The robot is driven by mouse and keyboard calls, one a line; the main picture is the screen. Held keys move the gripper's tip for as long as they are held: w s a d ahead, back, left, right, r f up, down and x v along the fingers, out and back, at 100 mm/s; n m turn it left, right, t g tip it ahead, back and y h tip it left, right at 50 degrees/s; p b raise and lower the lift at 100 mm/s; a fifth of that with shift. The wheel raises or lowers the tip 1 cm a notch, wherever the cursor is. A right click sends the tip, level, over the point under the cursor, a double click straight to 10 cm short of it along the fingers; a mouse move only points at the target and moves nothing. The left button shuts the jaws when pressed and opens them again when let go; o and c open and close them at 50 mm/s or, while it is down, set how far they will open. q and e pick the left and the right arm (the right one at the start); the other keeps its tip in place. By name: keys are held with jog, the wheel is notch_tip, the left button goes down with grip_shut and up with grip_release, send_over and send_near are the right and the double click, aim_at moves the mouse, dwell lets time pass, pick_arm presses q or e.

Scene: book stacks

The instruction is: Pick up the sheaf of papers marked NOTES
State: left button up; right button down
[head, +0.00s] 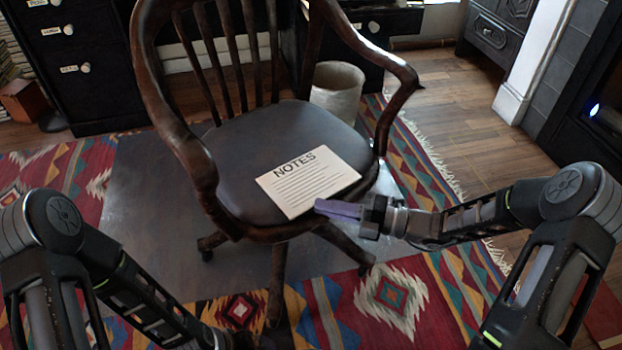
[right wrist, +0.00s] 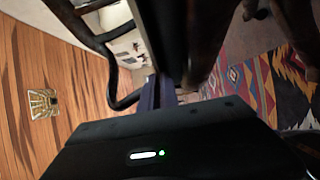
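The sheaf of papers marked NOTES (head: 308,181) lies flat on the dark seat (head: 240,150) of a wooden chair, its title facing up. Its near right corner reaches the seat's front edge. My right gripper (head: 322,207) is at that front edge, with its purple-grey fingers pointing left and overlapping the sheaf's near edge in the head view. The right wrist view shows the fingers (right wrist: 162,90) close together beside a dark surface. I cannot tell whether paper is between them. My left arm comes in at the lower left, and its gripper is out of view.
The chair's curved wooden armrest (head: 396,92) rises right of the seat, above my right gripper. A pale bin (head: 338,92) stands behind the chair. Dark drawers (head: 75,70) stand at the back left. A patterned rug (head: 390,292) covers the floor; bare wood lies to the right.

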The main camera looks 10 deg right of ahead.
dwell(0.9)
notch_tip(320, 180, up, 10)
jog(key=p, duration=0.5)
jog(key=shift+r, duration=0.1)
dwell(0.4)
